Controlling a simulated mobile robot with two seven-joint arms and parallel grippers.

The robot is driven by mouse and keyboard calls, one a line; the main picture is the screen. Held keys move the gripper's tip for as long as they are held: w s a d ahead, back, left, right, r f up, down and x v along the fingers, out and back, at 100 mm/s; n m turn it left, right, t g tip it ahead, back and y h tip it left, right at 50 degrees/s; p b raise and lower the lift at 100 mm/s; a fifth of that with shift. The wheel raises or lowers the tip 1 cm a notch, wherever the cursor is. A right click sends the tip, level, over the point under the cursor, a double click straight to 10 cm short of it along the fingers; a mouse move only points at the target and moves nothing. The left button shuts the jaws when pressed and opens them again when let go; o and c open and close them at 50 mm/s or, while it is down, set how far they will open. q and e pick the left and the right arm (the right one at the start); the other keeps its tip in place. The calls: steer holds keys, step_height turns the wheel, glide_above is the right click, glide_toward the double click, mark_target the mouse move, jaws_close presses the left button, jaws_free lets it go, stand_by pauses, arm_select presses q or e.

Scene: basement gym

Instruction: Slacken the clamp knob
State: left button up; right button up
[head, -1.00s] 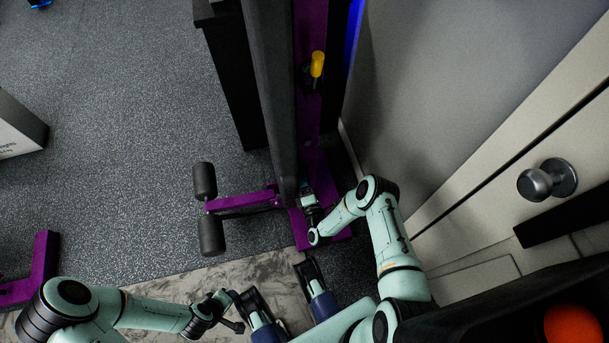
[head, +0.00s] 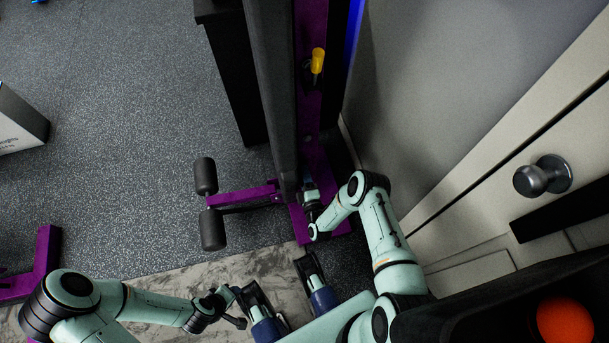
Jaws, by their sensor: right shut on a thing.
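My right gripper (head: 308,185) reaches down to the lower part of the purple machine frame (head: 313,158), beside the foot of the long dark pad. It is shut on a small part there, which I take to be the clamp knob. The hand and wrist hide that part, so its shape and turn do not show. My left gripper (head: 238,308) is low in the view, away from the machine, and too small and dark to tell open from shut.
A yellow-handled part (head: 318,60) sits higher on the purple frame. Two dark foam rollers (head: 210,229) stick out left on a purple bar. A wall and a door with a round doorknob (head: 541,176) stand close on the right.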

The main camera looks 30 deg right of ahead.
arm_select(q)
steer(key=shift+s+r, duration=0.1)
steer(key=shift+s, duration=0.1)
arm_select(e)
steer(key=shift+m, duration=0.9)
steer(key=o, duration=1)
steer(key=shift+w, duration=0.1)
steer(key=shift+o, duration=0.2)
